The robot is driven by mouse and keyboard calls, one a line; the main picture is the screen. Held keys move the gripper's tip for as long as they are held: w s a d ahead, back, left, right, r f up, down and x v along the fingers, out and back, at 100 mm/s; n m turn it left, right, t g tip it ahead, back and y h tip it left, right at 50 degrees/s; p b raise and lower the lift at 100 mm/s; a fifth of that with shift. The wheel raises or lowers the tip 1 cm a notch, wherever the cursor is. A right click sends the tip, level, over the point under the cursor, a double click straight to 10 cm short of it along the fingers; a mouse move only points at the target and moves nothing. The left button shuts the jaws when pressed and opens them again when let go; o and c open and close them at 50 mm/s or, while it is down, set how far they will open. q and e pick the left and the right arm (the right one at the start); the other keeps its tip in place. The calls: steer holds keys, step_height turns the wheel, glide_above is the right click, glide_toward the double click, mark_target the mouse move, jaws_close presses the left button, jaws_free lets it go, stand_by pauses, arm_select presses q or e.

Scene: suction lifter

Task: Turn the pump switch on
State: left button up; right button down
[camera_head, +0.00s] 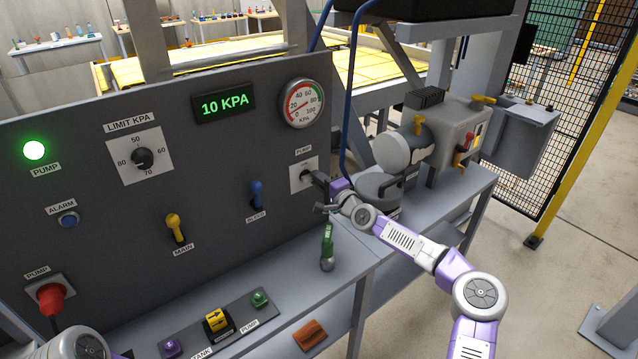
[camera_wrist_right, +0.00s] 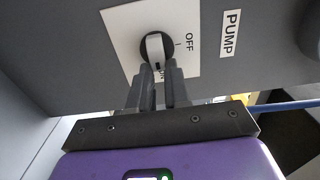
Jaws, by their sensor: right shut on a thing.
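The pump switch (camera_head: 305,173) is a small dark knob on a white plate at the right part of the grey panel, under a PUMP label. My right gripper (camera_head: 314,177) is at the plate and mostly covers the knob in the head view. In the right wrist view, the black knob (camera_wrist_right: 152,43) with a pale bar sits between the fingertips of my right gripper (camera_wrist_right: 157,70), which is shut on it. OFF shows to the knob's right; lettering below it is partly hidden by the fingers. The green PUMP lamp (camera_head: 34,150) is lit. My left gripper is out of view.
A display (camera_head: 224,103) reads 10 KPA beside a round gauge (camera_head: 301,103). A green-handled tool (camera_head: 327,247) stands below my right gripper on the ledge.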

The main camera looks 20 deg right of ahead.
stand_by(0.5)
steer(key=c, duration=1.1)
jaws_free()
steer(key=shift+v, duration=3.8)
